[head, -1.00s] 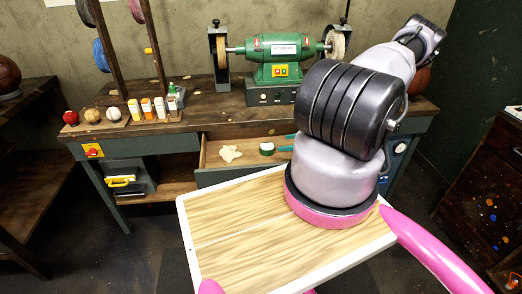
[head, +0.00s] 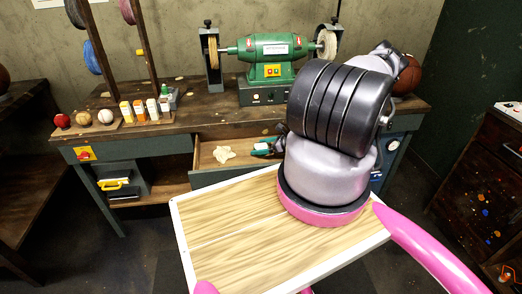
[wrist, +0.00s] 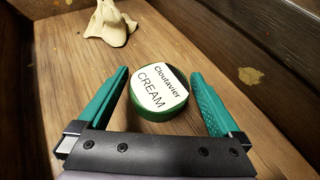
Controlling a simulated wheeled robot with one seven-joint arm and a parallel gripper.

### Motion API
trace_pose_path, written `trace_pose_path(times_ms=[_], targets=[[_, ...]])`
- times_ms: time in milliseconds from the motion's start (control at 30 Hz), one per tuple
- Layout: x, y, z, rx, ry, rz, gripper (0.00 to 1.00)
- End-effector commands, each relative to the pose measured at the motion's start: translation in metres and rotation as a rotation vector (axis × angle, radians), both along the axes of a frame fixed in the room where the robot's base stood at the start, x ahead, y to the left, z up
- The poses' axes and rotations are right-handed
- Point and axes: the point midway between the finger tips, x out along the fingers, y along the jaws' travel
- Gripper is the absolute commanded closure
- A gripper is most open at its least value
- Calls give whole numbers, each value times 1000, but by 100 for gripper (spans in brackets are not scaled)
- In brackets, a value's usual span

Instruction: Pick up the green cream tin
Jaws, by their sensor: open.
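The green cream tin (wrist: 158,92) is a round, low tin with a white label reading "Cloutavier CREAM". It lies flat on the wooden bottom of the open drawer (head: 207,158). In the wrist view my gripper (wrist: 160,82) is open, with one teal finger to the left of the tin and one to the right. Small gaps show between the fingers and the tin. In the head view the tin is mostly hidden by my gripper (head: 268,147) and arm.
A crumpled beige cloth (head: 223,154) lies in the drawer left of the tin; it also shows in the wrist view (wrist: 110,22). The drawer wall (wrist: 270,50) rises close to the right. A green grinder (head: 268,58) stands on the bench above.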

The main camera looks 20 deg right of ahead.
Motion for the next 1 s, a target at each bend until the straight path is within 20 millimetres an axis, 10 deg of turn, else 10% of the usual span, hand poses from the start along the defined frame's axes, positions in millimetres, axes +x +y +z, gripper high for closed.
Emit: trace_pose_path(times_ms=[167, 367, 733, 1000], targets=[[0, -1, 0, -1, -1, 0, 4], [0, -1, 0, -1, -1, 0, 80], [1, -2, 8, -2, -1, 0, 81], [0, -1, 54, -4, -2, 2, 81]])
